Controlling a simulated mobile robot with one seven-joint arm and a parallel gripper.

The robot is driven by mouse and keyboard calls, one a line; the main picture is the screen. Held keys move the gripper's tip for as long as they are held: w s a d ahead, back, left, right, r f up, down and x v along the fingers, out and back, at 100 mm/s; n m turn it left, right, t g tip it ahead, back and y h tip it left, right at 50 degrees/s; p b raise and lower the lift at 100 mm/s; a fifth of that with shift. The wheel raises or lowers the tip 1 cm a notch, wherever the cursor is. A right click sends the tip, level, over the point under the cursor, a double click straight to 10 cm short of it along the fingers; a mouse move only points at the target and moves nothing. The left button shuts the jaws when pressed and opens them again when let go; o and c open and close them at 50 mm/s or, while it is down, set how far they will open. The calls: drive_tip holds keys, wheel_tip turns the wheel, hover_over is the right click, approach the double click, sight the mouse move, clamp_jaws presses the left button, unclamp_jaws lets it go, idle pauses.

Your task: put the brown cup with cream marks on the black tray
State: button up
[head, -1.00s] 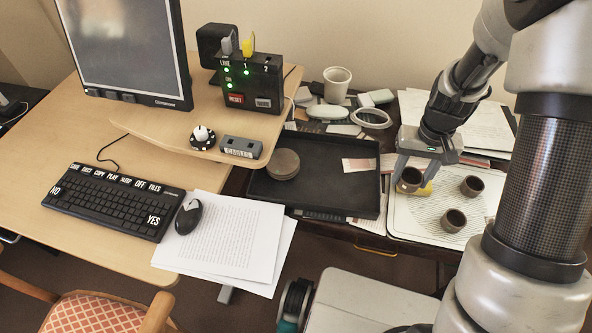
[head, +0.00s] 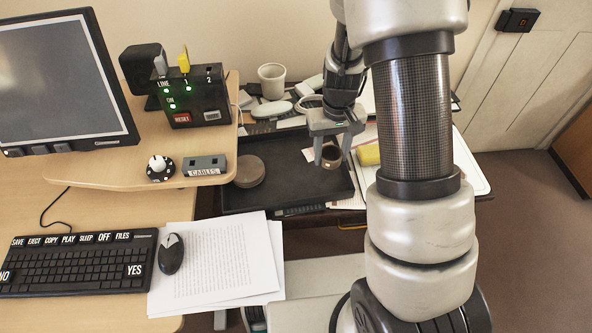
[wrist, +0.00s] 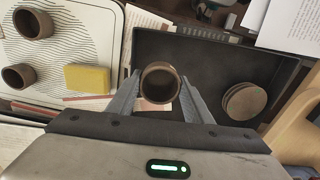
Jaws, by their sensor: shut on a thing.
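My gripper (head: 332,150) is shut on a brown cup (head: 331,158) and holds it at the right end of the black tray (head: 290,158). In the wrist view the cup (wrist: 160,86) is upright between the two fingers, its open mouth facing the camera. Cream marks cannot be made out on it. The black tray (wrist: 215,62) lies beneath and to the right there; I cannot tell the gap between cup and tray. A round, flat brown stack (head: 250,171) sits in the tray's left part.
Two other brown cups, one upper (wrist: 32,22) and one lower (wrist: 18,76), stand on a white board (wrist: 65,45) beside a yellow block (wrist: 88,78). A white cup (head: 272,80) and clutter lie behind the tray. The tray's middle is bare. The desk edge (head: 235,130) overhangs at left.

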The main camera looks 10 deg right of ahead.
sight(327, 181)
wheel_tip(327, 181, down, 8)
drive_tip(key=shift+f+b, duration=0.2)
drive_tip(key=shift+b, duration=0.55)
drive_tip(key=shift+f, duration=0.1)
drive_tip(key=o, duration=1.1)
